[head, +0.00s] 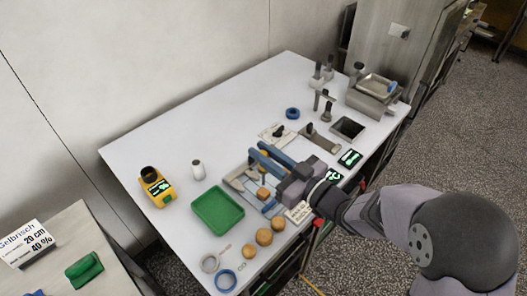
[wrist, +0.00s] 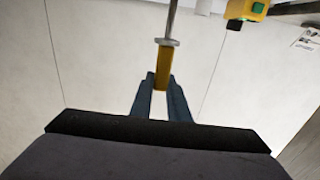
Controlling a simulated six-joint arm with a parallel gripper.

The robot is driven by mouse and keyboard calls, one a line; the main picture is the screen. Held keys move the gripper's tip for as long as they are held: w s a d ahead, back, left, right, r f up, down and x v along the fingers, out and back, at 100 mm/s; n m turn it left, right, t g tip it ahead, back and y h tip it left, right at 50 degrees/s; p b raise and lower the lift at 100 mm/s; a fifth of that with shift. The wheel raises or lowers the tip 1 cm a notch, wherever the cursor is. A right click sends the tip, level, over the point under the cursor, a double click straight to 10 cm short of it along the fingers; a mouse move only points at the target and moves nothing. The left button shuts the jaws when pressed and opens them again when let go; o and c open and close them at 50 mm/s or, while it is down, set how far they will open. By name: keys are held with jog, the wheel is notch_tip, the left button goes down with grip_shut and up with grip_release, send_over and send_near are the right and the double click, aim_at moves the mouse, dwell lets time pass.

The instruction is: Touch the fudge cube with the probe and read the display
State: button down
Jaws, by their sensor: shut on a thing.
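My gripper (head: 262,152) reaches in from the right over the middle of the white table. In the wrist view my gripper (wrist: 160,88) is shut on the yellow handle of the probe (wrist: 162,68); its metal shaft runs up out of the picture.
A green tray (head: 217,211) lies left of the tan block. Several round tan pieces (head: 264,236) lie near the front edge. Two dark displays with green text (head: 350,158) lie right of my gripper. A metal scale (head: 373,93) stands at the back right. The back left is clear.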

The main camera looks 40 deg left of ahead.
jog(key=shift+f+b, duration=1)
jog(key=shift+f, duration=0.4)
jog(key=shift+f+b, duration=0.35)
jog(key=shift+f, duration=0.1)
jog(key=shift+r, duration=0.15)
dwell(1.6)
jog(key=shift+r+p, duration=3.05)
jog(key=shift+r, duration=0.85)
